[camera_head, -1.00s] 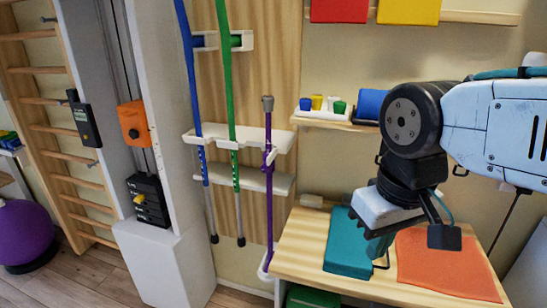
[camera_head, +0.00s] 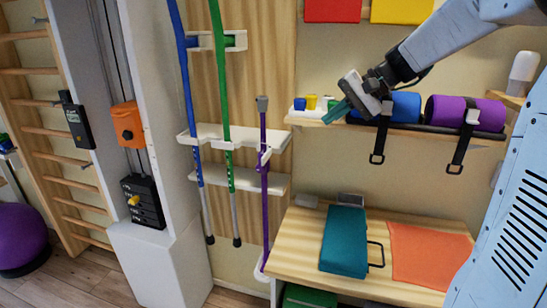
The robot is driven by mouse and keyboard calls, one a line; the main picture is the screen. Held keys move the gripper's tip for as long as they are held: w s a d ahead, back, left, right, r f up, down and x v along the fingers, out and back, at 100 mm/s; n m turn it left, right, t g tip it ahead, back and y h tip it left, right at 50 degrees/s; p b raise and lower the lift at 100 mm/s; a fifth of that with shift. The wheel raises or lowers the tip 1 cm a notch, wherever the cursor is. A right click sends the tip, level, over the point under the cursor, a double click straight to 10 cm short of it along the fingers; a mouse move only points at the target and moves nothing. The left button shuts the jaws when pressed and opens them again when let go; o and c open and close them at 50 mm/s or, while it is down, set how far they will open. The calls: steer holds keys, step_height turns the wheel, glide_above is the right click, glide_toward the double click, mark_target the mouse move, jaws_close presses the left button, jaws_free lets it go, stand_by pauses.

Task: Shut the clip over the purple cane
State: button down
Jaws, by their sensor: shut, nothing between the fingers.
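The purple cane (camera_head: 264,206) stands upright at the right end of the white wall rack (camera_head: 205,135), with a grey top and its lower end at a small white holder (camera_head: 261,266). A small white clip (camera_head: 266,156) is at the cane about level with the rack; whether it is open or closed is too small to tell. My gripper (camera_head: 330,118) is shut and empty, its teal fingers pointing down-left in front of the small shelf. In the picture it is up and right of the clip, apart from cane and clip.
A blue crutch (camera_head: 186,90) and a green crutch (camera_head: 222,90) stand left of the cane. The shelf holds small coloured cups (camera_head: 312,102), a blue roll (camera_head: 405,107) and a purple roll (camera_head: 445,110). Below, a wooden table (camera_head: 300,232) bears a teal block (camera_head: 344,240) and orange cloth (camera_head: 425,250).

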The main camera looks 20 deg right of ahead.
steer(key=shift+w, duration=0.1)
glide_toward(267, 156)
steer(key=a+f, duration=0.4)
steer(key=f, duration=0.1)
steer(key=shift+w+a+f, duration=0.3)
steer(key=shift+w, duration=0.2)
stand_by(0.5)
